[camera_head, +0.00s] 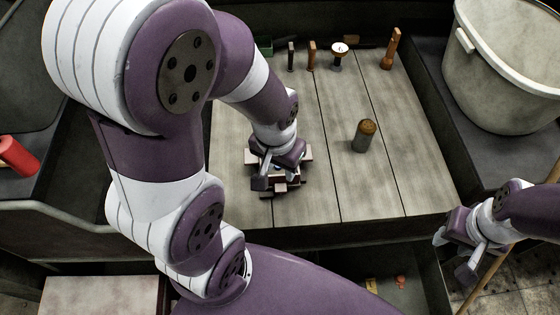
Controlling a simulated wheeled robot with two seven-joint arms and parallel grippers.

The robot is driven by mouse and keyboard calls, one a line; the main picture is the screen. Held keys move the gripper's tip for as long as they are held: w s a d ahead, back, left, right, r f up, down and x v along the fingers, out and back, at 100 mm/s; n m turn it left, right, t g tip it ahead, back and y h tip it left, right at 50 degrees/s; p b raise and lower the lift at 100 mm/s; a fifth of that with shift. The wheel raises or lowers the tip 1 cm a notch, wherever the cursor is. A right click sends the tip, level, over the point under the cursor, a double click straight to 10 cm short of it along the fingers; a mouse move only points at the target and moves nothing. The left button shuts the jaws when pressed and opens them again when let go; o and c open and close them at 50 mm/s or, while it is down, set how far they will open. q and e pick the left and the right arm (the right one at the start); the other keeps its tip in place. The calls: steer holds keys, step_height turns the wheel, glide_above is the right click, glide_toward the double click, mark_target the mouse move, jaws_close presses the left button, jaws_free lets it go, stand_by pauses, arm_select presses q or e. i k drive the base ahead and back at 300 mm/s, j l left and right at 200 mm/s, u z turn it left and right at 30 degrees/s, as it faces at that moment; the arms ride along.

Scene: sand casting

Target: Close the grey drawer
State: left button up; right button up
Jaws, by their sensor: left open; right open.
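An open grey drawer (432,283) shows below the front edge of the worktable at the bottom of the head view. Its inside is dark, and my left arm covers much of its left part; its front is not clearly seen. Small yellow (371,285) and red (400,281) items lie inside it. My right gripper (453,256) is open and empty beside the drawer's right side; I cannot tell whether it touches. My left gripper (276,174) is open over the tabletop, above or around a small dark-red and pale object (282,188).
A large pale bucket (510,70) stands at right. A red cylinder (17,156) lies at left. A wooden pole (492,268) leans near my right gripper.

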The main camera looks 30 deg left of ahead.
mark_target(425, 292)
steer(key=k+l+z, duration=0.25)
steer(key=k+z, duration=0.25)
steer(key=k+l+z, duration=0.45)
steer(key=i, duration=0.1)
